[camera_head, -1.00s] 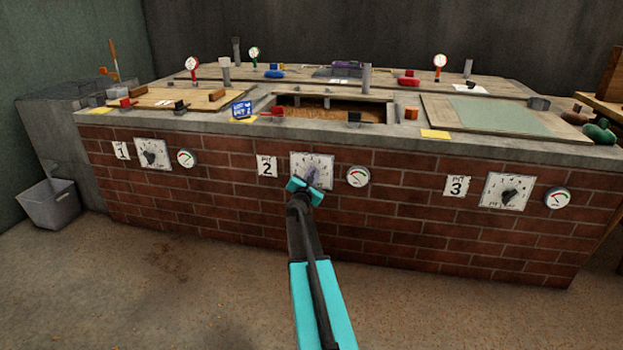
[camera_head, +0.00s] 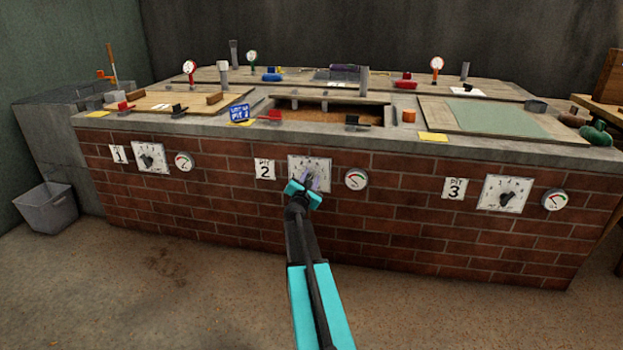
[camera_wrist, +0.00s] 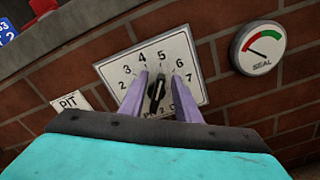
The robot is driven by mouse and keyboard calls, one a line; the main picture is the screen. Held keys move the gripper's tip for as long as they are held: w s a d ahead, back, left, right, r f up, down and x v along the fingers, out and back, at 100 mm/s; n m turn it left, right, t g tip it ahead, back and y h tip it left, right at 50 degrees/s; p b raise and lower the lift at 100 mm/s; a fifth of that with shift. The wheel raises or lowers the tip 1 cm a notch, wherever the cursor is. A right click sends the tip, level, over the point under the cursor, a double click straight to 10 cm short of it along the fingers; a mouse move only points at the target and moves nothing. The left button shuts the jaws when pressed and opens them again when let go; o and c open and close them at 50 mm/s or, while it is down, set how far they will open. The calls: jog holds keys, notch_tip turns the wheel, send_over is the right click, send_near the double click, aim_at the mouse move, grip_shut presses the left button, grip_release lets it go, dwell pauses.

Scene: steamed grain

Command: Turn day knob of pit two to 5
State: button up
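The day knob of pit two (camera_wrist: 156,92) is a black pointer knob on a white dial plate (camera_head: 322,164) on the brick front. In the wrist view the plate (camera_wrist: 117,68) carries numbers from 2 to 7, and the knob's tip points up close to the 5. My gripper (camera_wrist: 159,76) has its two purple fingers on either side of the knob, with gaps visible between them and it. It is open around the knob. In the head view my gripper (camera_head: 311,181) covers the lower part of the dial.
A SEAL gauge (camera_wrist: 262,47) is right of the dial, and the pit 2 sign (camera_head: 265,169) is left. The pit 1 dial (camera_head: 150,157) and pit 3 dial (camera_head: 504,194) are farther along the wall. A ledge (camera_head: 300,134) overhangs above. The floor in front is clear.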

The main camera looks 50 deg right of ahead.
jog(key=p+v, duration=0.3)
jog(key=v, duration=1)
jog(key=shift+a, duration=0.15)
jog(key=shift+s+f, duration=0.1)
jog(key=shift+s, duration=0.05)
dwell(0.4)
